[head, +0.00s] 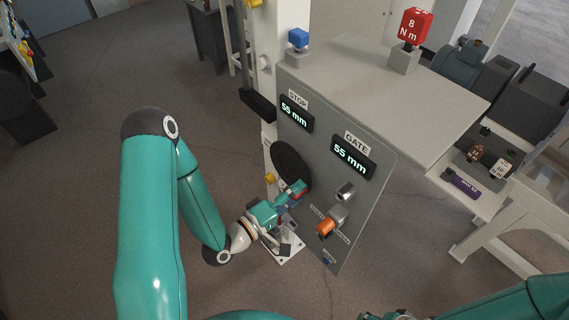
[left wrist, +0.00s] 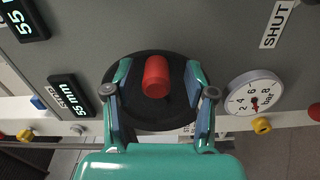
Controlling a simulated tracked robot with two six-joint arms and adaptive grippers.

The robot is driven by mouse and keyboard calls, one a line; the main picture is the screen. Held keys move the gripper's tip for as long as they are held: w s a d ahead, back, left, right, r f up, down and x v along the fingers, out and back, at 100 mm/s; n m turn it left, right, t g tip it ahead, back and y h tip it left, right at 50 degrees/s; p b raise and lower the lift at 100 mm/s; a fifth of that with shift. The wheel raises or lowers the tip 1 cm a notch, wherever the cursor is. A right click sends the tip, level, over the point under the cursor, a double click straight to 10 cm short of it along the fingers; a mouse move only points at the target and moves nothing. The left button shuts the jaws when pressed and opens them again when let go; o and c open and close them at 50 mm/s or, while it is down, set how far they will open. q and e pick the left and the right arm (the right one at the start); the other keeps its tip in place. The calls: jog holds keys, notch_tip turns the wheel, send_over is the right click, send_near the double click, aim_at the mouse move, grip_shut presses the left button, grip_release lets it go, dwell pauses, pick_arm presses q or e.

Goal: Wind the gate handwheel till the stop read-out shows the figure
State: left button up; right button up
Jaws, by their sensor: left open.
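The gate handwheel is a black disc (head: 291,163) on the grey panel, left of the lever. It also shows in the left wrist view (left wrist: 150,117), with a red knob (left wrist: 156,76) standing out from it. My left gripper (head: 296,192) is open at the wheel's lower edge. In the left wrist view its fingers (left wrist: 157,80) stand on both sides of the red knob, with gaps. The stop read-out (head: 294,113) shows 55 mm, and the gate read-out (head: 352,157) also shows 55 mm. Only grey parts at the bottom edge may belong to my right gripper.
An orange-ended lever (head: 328,226) sticks out from the panel, right of my left gripper. A round gauge (left wrist: 253,94) is beside the wheel. A red "8 N m" block (head: 416,26) and a blue button (head: 298,38) stand above.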

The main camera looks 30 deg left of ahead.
pick_arm(q)
jog(key=m, duration=1.3)
jog(key=shift+a+r, duration=0.1)
jog(key=shift+s+p, duration=0.1)
jog(key=shift+p, duration=0.25)
